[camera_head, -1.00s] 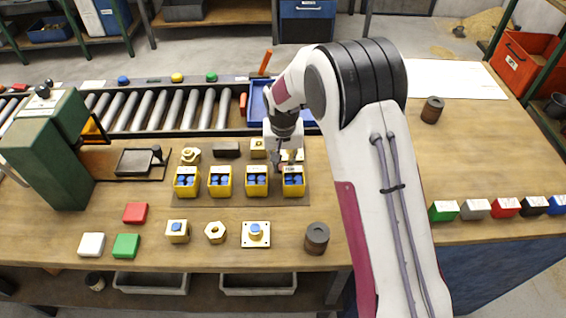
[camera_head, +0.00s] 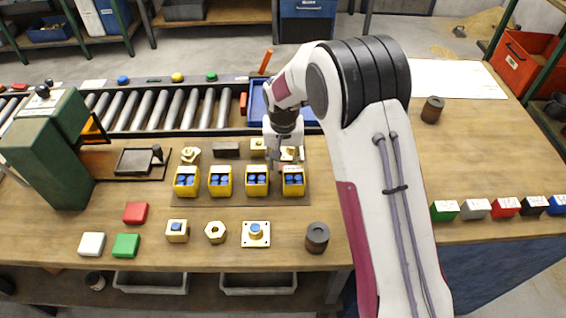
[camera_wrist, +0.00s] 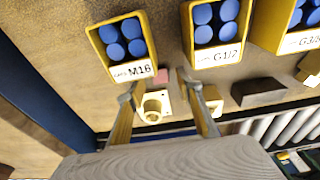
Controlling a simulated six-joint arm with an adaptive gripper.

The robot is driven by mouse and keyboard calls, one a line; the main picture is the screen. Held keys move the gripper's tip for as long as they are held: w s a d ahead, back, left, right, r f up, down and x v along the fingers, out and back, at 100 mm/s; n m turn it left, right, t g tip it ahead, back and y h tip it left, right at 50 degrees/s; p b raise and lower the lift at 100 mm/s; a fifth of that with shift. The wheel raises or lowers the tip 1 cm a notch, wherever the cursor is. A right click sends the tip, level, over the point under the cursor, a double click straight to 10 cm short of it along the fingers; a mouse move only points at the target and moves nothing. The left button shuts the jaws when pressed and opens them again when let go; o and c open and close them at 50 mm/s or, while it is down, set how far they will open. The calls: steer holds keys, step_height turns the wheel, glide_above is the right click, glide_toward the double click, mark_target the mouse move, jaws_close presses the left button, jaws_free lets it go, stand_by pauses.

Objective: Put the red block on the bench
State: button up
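A plain red block (camera_head: 135,212) lies on the wooden bench (camera_head: 450,130) at the left, above a green block. A red block with a white label (camera_head: 506,207) stands in the row at the bench's right end. In the wrist view a small red patch (camera_wrist: 162,76) shows beside the M16 bin; I cannot tell its full shape. My gripper (camera_head: 286,158) is above the bench behind the rightmost yellow bin. In the wrist view my gripper (camera_wrist: 155,86) has its fingers apart, with the red patch and a brass fitting on a white plate (camera_wrist: 152,105) between them in the picture.
Several yellow bins with blue pieces (camera_head: 220,181) stand just in front of my gripper. A blue tray (camera_head: 258,105) and the roller conveyor (camera_head: 165,108) lie behind. A dark cylinder (camera_head: 317,237) stands near the front edge. The bench right of my arm has free room.

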step_height(320, 180, up, 11)
steer(key=s, duration=0.1)
steer(key=shift+s, duration=0.25)
steer(key=shift+r, duration=0.1)
stand_by(0.9)
steer(key=s+d+r+t, duration=0.2)
steer(key=s+d+r, duration=0.8)
steer(key=s+r, duration=0.45)
steer(key=s+d+t, duration=0.1)
steer(key=s+d, duration=0.1)
steer(key=s, duration=0.7)
steer(key=s+d+t, duration=0.1)
steer(key=s+d, duration=0.2)
steer(key=s, duration=0.6)
steer(key=shift+s+d+r, duration=0.3)
steer(key=shift+d+r, duration=0.05)
